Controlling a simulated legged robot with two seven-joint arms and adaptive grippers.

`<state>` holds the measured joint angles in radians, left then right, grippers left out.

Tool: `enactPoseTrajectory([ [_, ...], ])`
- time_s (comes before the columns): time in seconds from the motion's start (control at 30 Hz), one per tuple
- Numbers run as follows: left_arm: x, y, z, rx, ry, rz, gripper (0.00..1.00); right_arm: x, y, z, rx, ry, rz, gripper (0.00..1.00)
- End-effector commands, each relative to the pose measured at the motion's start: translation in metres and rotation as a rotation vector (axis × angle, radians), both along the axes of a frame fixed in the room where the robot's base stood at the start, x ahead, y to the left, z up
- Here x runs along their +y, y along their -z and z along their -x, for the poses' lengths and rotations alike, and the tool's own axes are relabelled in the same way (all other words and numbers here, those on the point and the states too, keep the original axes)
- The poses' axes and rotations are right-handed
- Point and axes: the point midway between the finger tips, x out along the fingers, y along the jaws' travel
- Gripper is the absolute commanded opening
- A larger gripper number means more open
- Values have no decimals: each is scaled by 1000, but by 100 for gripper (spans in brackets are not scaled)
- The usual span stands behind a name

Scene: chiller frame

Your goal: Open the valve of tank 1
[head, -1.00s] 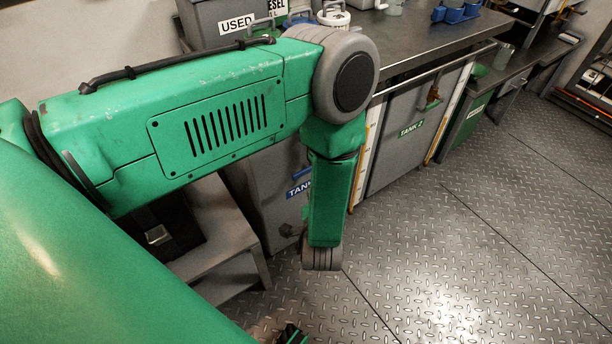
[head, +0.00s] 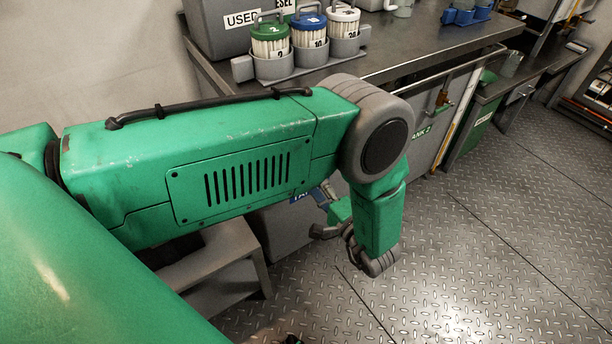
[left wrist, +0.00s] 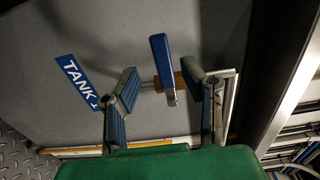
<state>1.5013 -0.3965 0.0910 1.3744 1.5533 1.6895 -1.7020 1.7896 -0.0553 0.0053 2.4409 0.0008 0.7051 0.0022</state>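In the left wrist view, the tank 1 valve has a blue lever handle (left wrist: 161,58) on a brass-coloured stem (left wrist: 181,81). It stands in front of the grey tank face (left wrist: 100,35), which bears a blue "TANK 1" label (left wrist: 77,82). My left gripper (left wrist: 159,72) is open, with one finger on each side of the blue handle; contact with it is not visible. In the head view, tank 1 (head: 284,228) is mostly hidden behind my left arm, and the valve handle cannot be made out. My right gripper cannot be made out in either view.
A metal counter (head: 420,58) above the tanks holds a rack of lidded containers (head: 305,62) and a grey "USED" box (head: 212,28). Tank 2 (head: 425,155) stands to the right. A low grey step (head: 225,255) is beside tank 1. The metal floor (head: 490,255) is clear.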

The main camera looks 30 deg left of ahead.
Motion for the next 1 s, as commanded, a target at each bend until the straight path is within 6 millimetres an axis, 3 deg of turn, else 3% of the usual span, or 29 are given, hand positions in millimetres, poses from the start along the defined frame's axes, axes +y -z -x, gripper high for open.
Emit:
enactPoseTrajectory([
  [0.1, 20, 0, -9, -2, -1, -1, 37, 0, 4, 0, 0, 1, 1, 40],
  [0.3, 41, 1, -17, -1, 1, 2, 37, -1, 6, 0, 0, 1, 1, 40],
  [0.67, 45, 1, -19, -1, 2, 3, 37, 0, 7, 0, 0, 1, 0, 40],
  [0.77, 45, 0, -19, -1, 2, 2, 5, 0, 7, 0, 0, 1, 0, 40],
  [0.8, 45, 0, -19, -1, 2, 2, 0, 0, 7, 0, 0, 1, 0, 40],
  [1.0, 43, 1, -19, 0, 4, 4, 0, 0, 7, 0, 0, 1, 1, 40],
])
